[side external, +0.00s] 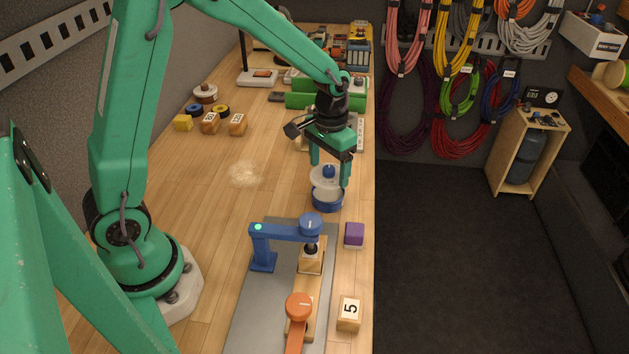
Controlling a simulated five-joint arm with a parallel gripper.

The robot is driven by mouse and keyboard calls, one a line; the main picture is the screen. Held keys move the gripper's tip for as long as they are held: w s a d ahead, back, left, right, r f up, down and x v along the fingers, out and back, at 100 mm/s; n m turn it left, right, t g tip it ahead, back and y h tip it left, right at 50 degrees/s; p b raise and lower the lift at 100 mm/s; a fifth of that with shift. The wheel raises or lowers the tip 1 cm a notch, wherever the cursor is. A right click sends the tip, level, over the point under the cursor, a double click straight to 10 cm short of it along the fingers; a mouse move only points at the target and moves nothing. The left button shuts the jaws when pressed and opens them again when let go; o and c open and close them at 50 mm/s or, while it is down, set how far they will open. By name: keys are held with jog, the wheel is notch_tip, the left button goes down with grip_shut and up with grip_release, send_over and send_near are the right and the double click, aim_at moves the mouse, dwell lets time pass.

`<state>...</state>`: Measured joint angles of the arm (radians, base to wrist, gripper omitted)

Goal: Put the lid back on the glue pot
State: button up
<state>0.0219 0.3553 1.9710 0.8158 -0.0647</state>
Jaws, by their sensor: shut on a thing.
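My gripper (330,174) points down over the bench near its right edge. Its two green fingers are shut on the lid (321,182), a pale disc with a blue knob (328,170). The glue pot (327,203), round with a blue band, stands upright on the wood directly below. The lid is over the pot's mouth and hides part of it. I cannot tell from this view whether the lid touches the rim or hangs just above it.
Wooden blocks (238,124) lie back left. Sawdust (245,173) marks the clear wood at left.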

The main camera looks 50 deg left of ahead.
jog(key=shift+f, duration=1.75)
jog(key=shift+f, duration=0.2)
dwell(1.0)
jog(key=o, duration=1)
jog(key=shift+r, duration=0.2)
jog(key=shift+r, duration=3.3)
jog(key=shift+c, duration=0.2)
grip_shut()
